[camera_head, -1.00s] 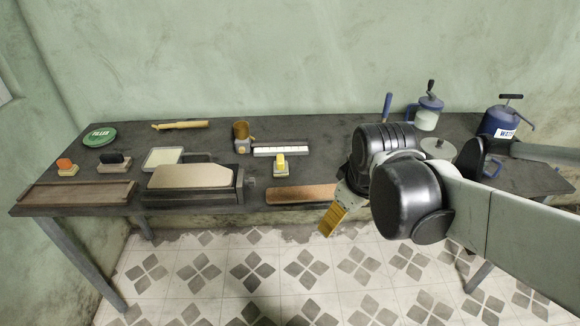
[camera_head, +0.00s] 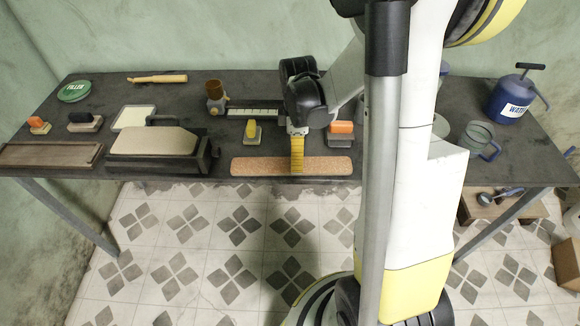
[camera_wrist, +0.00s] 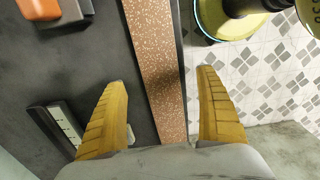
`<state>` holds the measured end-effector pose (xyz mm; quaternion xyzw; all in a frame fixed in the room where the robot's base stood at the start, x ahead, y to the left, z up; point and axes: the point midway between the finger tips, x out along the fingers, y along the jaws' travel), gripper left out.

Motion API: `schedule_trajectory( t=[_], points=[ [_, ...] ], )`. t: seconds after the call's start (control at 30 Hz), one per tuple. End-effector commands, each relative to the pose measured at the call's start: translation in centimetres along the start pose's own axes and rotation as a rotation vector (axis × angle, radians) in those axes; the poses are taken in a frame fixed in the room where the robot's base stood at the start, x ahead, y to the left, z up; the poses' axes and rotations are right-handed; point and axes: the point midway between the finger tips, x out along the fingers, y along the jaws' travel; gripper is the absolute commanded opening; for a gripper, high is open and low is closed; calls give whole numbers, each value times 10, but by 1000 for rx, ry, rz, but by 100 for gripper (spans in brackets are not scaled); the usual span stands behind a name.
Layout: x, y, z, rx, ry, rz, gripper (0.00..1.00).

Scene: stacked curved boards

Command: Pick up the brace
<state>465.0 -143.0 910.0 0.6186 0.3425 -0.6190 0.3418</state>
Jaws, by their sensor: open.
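The brace appears to be the long speckled brown strip (camera_head: 252,166) lying along the table's front edge; it also shows in the wrist view (camera_wrist: 155,60). My gripper (camera_head: 297,165) has yellow fingers and is over the right-of-middle part of the strip. In the wrist view my gripper (camera_wrist: 161,78) is open, with one finger on each side of the strip and gaps between. Nothing is held. I cannot tell how far the fingertips are above the tabletop.
An orange-topped block (camera_head: 340,131) stands behind the strip, right of my gripper. A yellow-topped block (camera_head: 251,130) and a white scale (camera_head: 250,112) are behind it to the left. A clamp-like holder with a board (camera_head: 152,140) is further left. Floor is open in front.

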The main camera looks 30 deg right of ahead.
Motion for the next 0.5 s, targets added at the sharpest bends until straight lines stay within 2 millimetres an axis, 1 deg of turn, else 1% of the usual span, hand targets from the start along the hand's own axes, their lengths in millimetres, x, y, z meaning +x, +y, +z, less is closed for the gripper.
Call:
schedule_trajectory(
  t=[0.17,0.33,0.4,0.5],
  points=[
    [18,0,-4,0,0,0,84],
    [46,0,-7,1,0,1,84],
    [52,0,-7,1,0,1,84],
    [52,0,-7,1,0,1,84]
  ],
)
